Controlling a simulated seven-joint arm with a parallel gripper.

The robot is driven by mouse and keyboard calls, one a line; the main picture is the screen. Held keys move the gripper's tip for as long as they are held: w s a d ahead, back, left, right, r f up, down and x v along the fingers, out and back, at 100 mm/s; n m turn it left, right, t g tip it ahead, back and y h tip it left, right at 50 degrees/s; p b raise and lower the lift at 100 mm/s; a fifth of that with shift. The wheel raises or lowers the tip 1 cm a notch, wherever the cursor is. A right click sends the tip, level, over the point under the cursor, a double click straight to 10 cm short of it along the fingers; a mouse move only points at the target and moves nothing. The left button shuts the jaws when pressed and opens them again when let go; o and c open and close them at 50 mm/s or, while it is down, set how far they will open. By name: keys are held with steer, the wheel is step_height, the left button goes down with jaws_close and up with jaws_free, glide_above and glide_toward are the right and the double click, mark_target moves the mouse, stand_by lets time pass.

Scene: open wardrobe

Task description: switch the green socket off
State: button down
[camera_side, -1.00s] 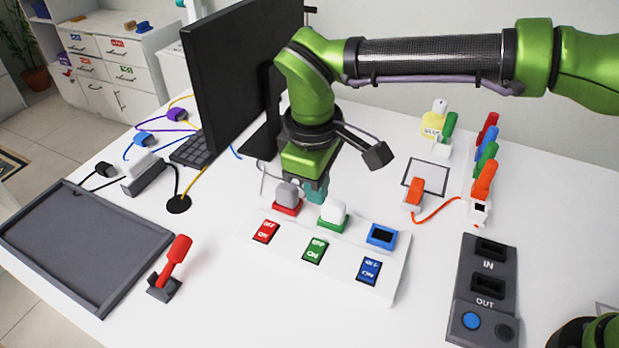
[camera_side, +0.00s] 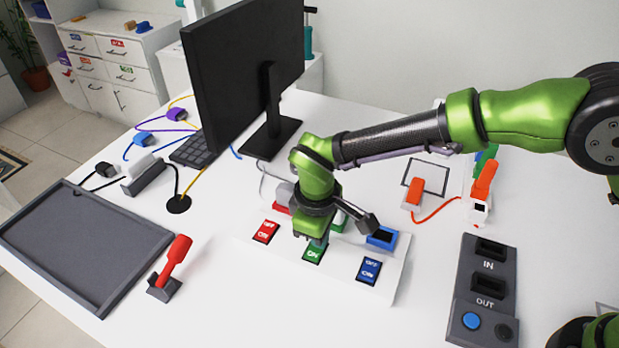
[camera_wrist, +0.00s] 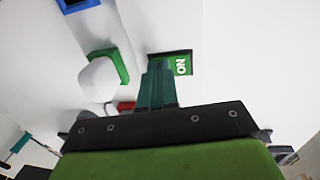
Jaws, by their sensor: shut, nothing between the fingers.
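The green switch (camera_side: 313,256) sits in the middle of the white socket panel, in front of the green socket. In the wrist view the green switch (camera_wrist: 184,63) shows its ON label, and its other half is hidden behind my fingers. The green socket (camera_side: 338,222) is partly hidden by my gripper; in the wrist view the green socket (camera_wrist: 110,62) holds a white plug (camera_wrist: 97,80). My gripper (camera_side: 318,242) is shut and empty, with its teal fingertips (camera_wrist: 158,68) at the switch's OFF end. I cannot tell whether they touch it.
On the same panel (camera_side: 337,278) are a red switch (camera_side: 266,232), a blue switch (camera_side: 369,270) and an empty blue socket (camera_side: 381,238). A grey plug sits in the red socket (camera_side: 283,207). A red lever (camera_side: 176,258) stands left; the IN/OUT box (camera_side: 484,290) is right.

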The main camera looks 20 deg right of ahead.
steer(key=shift+f, duration=0.1)
steer(key=shift+d+f, duration=0.1)
steer(key=shift+f, duration=0.1)
stand_by(0.4)
steer(key=shift+s+a+r, duration=0.1)
steer(key=shift+s+a, duration=0.5)
steer(key=shift+a, duration=0.05)
steer(key=shift+w+r, duration=0.1)
steer(key=shift+r, duration=0.1)
steer(key=shift+r, duration=0.35)
step_height(320, 180, up, 13)
steer(key=s+a, duration=0.1)
steer(key=shift+s, duration=0.15)
